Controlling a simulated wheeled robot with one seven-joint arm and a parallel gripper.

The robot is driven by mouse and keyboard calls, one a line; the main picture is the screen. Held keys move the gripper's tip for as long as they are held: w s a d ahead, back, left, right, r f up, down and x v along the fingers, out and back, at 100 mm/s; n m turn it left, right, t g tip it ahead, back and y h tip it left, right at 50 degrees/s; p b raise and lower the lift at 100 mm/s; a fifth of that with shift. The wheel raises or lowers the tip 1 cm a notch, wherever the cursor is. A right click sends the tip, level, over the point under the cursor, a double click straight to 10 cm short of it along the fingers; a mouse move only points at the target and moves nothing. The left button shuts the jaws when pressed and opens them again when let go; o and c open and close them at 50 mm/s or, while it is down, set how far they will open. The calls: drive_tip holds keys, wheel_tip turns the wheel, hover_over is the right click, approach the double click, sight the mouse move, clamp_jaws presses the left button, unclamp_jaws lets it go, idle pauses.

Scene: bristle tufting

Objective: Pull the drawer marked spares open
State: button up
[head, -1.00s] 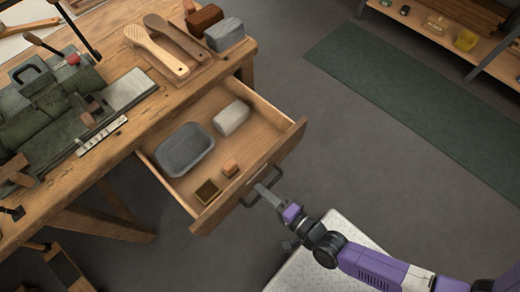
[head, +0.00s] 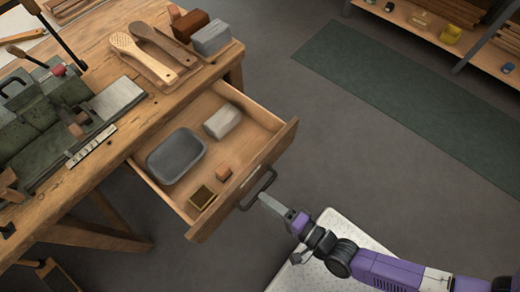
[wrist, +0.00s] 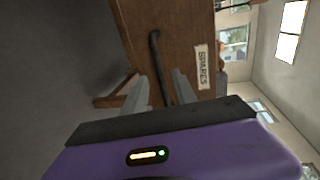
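The wooden drawer (head: 240,174) stands pulled out from the bench, its inside showing from above. Its front carries a label (wrist: 202,66) reading SPARES in the wrist view. The dark bar handle (head: 262,183) sits on the drawer front and also shows in the wrist view (wrist: 155,58). My gripper (head: 264,199) is just outside the handle in the head view. In the wrist view my gripper (wrist: 160,90) has its two grey fingers apart, with the lower end of the handle bar appearing between them. I see no firm contact with the bar.
The drawer holds a grey tray (head: 176,157), a pale block (head: 222,121), a small wooden block (head: 223,173) and a small brass-coloured box (head: 203,197). The workbench (head: 150,112) carries brushes and tools. Open floor (head: 345,150) lies right of the drawer.

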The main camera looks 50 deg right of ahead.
drive_tip(key=shift+v, duration=1.9)
